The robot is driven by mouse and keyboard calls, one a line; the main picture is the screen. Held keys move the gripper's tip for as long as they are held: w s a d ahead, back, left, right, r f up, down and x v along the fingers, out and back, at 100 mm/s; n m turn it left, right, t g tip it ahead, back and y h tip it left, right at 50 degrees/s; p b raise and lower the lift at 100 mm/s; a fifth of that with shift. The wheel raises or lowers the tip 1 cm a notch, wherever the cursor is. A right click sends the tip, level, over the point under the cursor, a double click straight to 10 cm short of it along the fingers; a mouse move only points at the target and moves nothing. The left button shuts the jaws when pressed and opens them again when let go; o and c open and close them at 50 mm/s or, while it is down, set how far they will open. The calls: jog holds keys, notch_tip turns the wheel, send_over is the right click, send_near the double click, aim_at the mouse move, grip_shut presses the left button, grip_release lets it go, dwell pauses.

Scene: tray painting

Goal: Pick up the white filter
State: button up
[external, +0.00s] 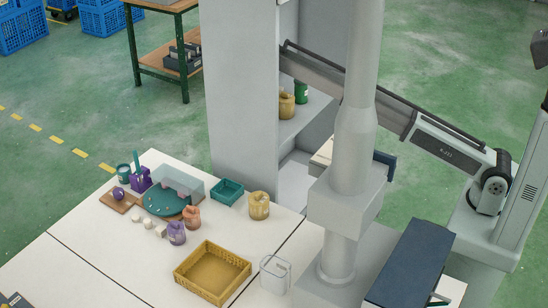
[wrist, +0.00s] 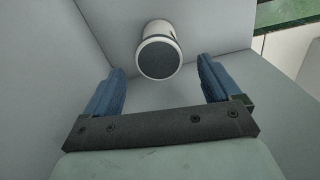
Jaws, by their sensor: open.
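The white filter (wrist: 158,49) shows in the wrist view as a short white cylinder with a dark mesh round face turned toward the camera. It sits at the top centre, against pale grey walls. My gripper (wrist: 161,75) is open, with blue fingers apart to the left and right. The filter is beyond the fingertips, roughly centred between them, and nothing is held. In the external view my arm reaches into the tall grey cabinet, whose side panel hides my gripper. I cannot make out the filter there.
The grey cabinet (external: 238,95) has walls close around the gripper. A yellow jug (external: 286,105) and a green canister (external: 301,91) stand on its shelf below my arm. The white table (external: 95,245) holds a yellow crate (external: 213,293), a teal tray (external: 228,191) and several jugs.

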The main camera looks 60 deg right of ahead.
notch_tip(320, 180, down, 9)
jog(key=shift+f, duration=0.1)
dwell(0.5)
jog(key=c, duration=1.2)
jog(key=shift+o, duration=0.2)
